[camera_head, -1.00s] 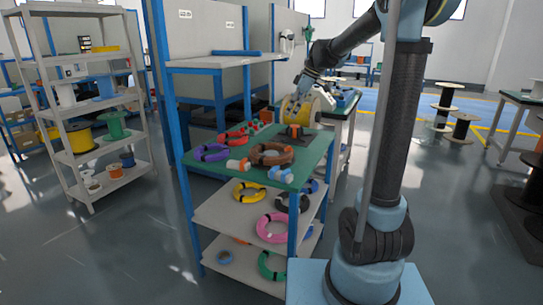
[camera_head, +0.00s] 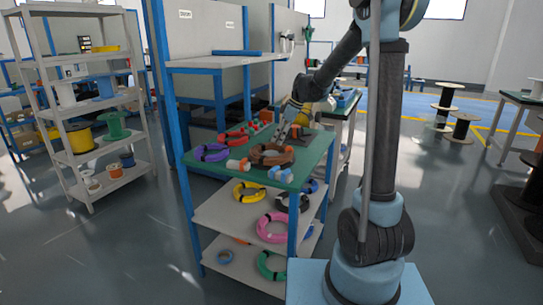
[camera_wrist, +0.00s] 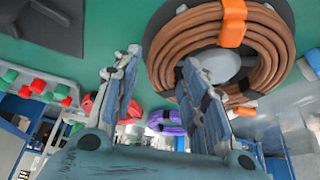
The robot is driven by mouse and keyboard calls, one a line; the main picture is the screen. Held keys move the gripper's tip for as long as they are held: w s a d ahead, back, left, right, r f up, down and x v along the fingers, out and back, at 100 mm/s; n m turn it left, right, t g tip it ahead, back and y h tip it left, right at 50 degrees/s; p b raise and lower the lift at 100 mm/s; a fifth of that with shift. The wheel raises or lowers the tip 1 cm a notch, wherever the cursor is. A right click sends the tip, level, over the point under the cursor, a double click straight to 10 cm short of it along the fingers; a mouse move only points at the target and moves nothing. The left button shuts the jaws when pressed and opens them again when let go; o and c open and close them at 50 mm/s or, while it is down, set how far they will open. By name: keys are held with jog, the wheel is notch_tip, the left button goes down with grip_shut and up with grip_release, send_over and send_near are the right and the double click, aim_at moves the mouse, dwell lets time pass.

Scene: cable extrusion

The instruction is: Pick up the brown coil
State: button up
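The brown coil (camera_head: 262,158) lies on the green top of the rack, near its middle. In the wrist view the coil (camera_wrist: 276,42) rests around a grey hub on a dark round base, with orange clips on it. My gripper (camera_head: 287,136) is just above the coil's far side. In the wrist view my gripper (camera_wrist: 162,62) is open and empty. One finger shows outside the ring and the other overlaps the ring and hub, with the ring's edge between them. Whether they touch the coil cannot be told.
A purple coil (camera_head: 211,153) and a red coil (camera_head: 233,138) lie left of the brown coil. Orange-white and blue-white connectors (camera_head: 280,174) lie at the front edge. Yellow and pink (camera_head: 271,228) coils are on lower shelves.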

aim_at(275, 144)
jog(key=shift+x, duration=1.65)
grip_shut()
jog(key=shift+r, duration=0.1)
